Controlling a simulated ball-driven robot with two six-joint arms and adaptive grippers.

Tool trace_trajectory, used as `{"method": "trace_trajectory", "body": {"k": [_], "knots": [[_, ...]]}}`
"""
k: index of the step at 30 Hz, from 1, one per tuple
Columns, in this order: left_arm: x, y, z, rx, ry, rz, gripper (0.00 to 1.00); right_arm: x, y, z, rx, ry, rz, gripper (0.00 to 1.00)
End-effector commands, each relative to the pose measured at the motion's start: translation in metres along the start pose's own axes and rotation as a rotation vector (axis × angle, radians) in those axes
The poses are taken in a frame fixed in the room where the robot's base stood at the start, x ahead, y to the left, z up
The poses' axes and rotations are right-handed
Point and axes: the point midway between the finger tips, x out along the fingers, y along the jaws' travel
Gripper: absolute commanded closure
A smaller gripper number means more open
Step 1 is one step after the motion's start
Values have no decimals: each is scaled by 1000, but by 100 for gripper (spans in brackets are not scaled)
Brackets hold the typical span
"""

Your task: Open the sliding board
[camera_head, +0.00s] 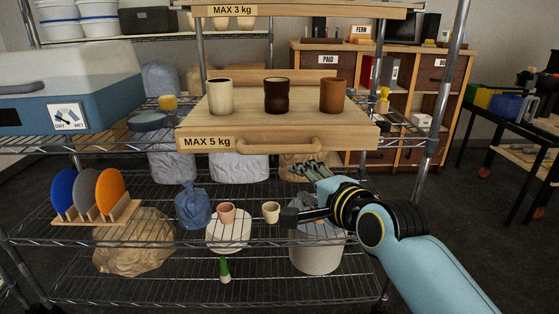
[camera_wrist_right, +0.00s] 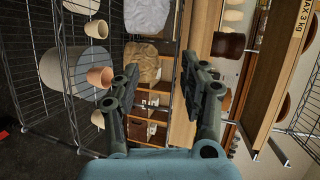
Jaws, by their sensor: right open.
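The sliding board (camera_head: 355,137) is light wood with a "MAX 5 kg" label and a wooden bar handle (camera_head: 280,146) on its front edge. In the right wrist view the gripper (camera_wrist_right: 160,68) has spread fingers, and the right-hand one overlaps the board's wooden edge (camera_wrist_right: 183,125). The handle is not clear there. My left gripper is out of view.
Another wooden board (camera_head: 300,13), labelled "MAX 3 kg", is above. A metal post (camera_head: 440,95) stands to the right.

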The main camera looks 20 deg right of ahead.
Motion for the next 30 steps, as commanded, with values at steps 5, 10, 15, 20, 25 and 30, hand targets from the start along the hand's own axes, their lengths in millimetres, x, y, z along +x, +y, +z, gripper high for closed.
{"method": "trace_trajectory", "body": {"k": [5, 10, 15, 20, 25, 30], "knots": [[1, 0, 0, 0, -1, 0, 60, -2, -45, 2, 90, -9, -77, 56], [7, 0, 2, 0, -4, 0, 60, 24, -47, 2, 94, -9, -80, 56], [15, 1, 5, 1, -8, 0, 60, 59, -48, 2, 92, -8, -78, 56], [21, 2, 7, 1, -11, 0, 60, 85, -50, 2, 91, -8, -78, 56], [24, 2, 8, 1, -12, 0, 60, 99, -52, 2, 91, -8, -77, 56], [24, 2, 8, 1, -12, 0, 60, 101, -53, 2, 91, -8, -77, 56]]}}
